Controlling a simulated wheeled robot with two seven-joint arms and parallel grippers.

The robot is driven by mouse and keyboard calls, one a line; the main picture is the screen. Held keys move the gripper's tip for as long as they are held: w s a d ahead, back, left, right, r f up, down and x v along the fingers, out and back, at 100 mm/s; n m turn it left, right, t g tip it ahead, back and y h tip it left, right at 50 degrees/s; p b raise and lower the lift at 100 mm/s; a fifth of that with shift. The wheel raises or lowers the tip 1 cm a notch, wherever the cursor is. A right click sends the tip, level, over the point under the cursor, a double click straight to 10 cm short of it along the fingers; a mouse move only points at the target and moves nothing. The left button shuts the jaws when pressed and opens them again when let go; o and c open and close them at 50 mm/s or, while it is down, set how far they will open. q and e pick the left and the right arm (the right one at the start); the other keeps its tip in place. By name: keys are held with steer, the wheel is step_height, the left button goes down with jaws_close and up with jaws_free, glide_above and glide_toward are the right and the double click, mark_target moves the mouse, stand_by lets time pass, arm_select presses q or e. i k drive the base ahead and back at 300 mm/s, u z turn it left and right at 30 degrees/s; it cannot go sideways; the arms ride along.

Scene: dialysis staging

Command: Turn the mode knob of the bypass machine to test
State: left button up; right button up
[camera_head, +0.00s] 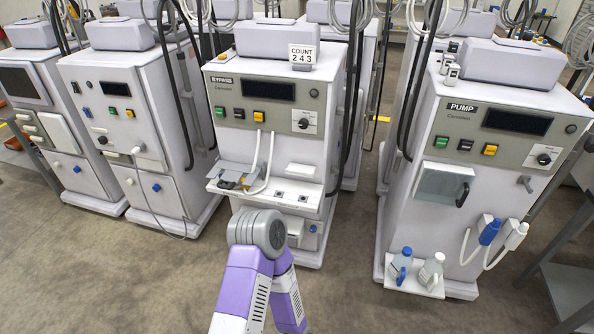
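The bypass machine (290,152) stands in the middle and carries a dark "BYPASS" label. Its mode knob appears to be the small black round knob (304,124) on a white plate at the right of the control panel. The plate's markings and the knob's pointing direction are too small to read. One purple and grey arm of mine rises at the bottom centre, its rounded grey joint in front of the machine's lower part. Neither of my grippers shows, and nothing is touching the knob.
The bypass machine's front shelf (312,199) holds grey parts, with white tubes above. A pump machine (481,157) stands at right, with bottles (401,266) on its low ledge. Other machines stand at left (128,110). The floor (340,290) in front is clear.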

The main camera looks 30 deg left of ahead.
mark_target(303, 124)
steer(key=k, duration=0.4)
steer(key=u, duration=1)
steer(key=i, duration=0.5)
